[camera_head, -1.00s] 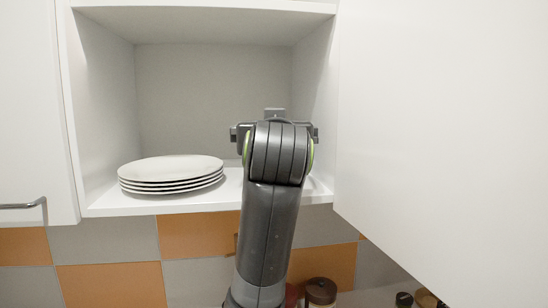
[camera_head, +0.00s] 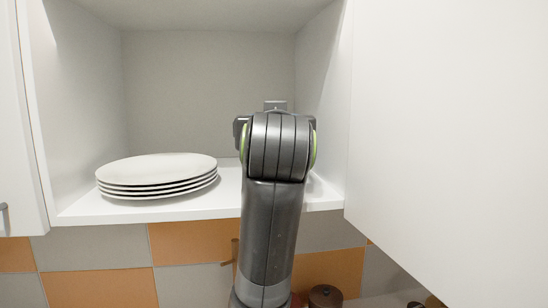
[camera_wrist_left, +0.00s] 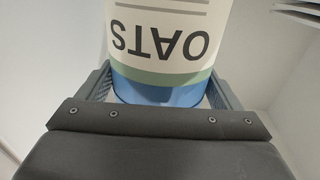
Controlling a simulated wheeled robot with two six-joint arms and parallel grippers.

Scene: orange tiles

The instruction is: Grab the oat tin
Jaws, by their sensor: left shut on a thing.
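The oat tin (camera_wrist_left: 160,50) fills the middle of the left wrist view. It is cream with dark "OATS" lettering that reads upside down there, a green band and a blue end. My left gripper (camera_wrist_left: 160,92) has a finger on each side of the tin and is shut on it. In the head view my left arm stands in front of the open cupboard (camera_head: 210,85) and hides the tin and most of the gripper (camera_head: 275,118). My right gripper is not in view.
A stack of white plates (camera_head: 157,175) lies on the cupboard shelf (camera_head: 130,212), left of my arm. An open white door (camera_head: 450,130) stands close on the right. Below, a brown-lidded jar (camera_head: 325,296) stands by the orange and grey tiles.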

